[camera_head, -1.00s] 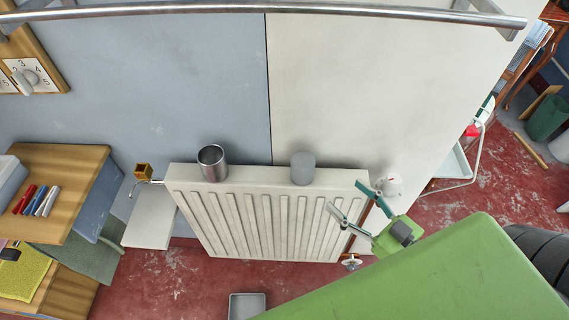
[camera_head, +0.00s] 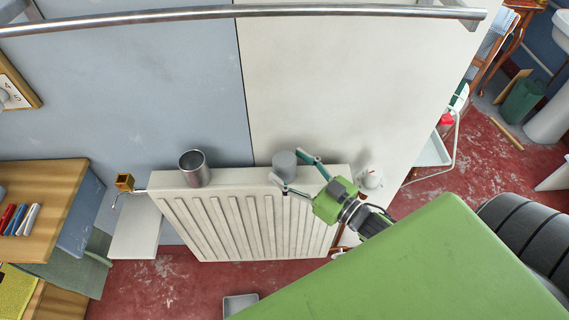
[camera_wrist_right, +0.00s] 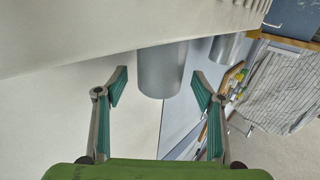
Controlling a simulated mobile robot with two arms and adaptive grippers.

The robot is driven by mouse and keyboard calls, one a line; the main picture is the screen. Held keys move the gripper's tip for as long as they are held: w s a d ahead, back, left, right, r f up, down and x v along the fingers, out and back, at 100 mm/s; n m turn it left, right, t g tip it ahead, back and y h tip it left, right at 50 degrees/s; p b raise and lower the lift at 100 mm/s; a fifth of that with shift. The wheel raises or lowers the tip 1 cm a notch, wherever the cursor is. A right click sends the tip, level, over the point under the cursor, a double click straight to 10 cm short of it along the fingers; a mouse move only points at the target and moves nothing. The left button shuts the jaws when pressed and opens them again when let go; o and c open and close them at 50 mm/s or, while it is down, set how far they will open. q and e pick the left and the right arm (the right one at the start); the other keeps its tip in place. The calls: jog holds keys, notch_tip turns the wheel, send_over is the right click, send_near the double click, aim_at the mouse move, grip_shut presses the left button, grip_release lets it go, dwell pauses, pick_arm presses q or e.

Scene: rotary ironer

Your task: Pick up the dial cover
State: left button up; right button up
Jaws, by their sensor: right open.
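A small plain grey cylinder (camera_head: 284,161), which I take to be the dial cover, stands upright on top of the white ribbed radiator (camera_head: 240,222). It also shows in the right wrist view (camera_wrist_right: 160,70), between my fingers. My right gripper (camera_head: 288,168) is open, with one finger on either side of the cylinder. In the right wrist view its fingertips (camera_wrist_right: 160,78) are spread, with gaps to the cylinder on both sides. I cannot tell whether the fingers reach fully around it. My left gripper is not in view.
A metal cup (camera_head: 194,168) stands on the radiator to the left of the cylinder. A round white knob (camera_head: 371,177) is at the right end. The wall is close behind, and a metal rail (camera_head: 240,12) crosses the top. A grey bin (camera_head: 239,304) is on the floor.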

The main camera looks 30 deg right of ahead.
jog(key=shift+x, duration=1.2)
jog(key=c, duration=1)
jog(key=shift+c, duration=0.2)
jog(key=shift+r, duration=0.1)
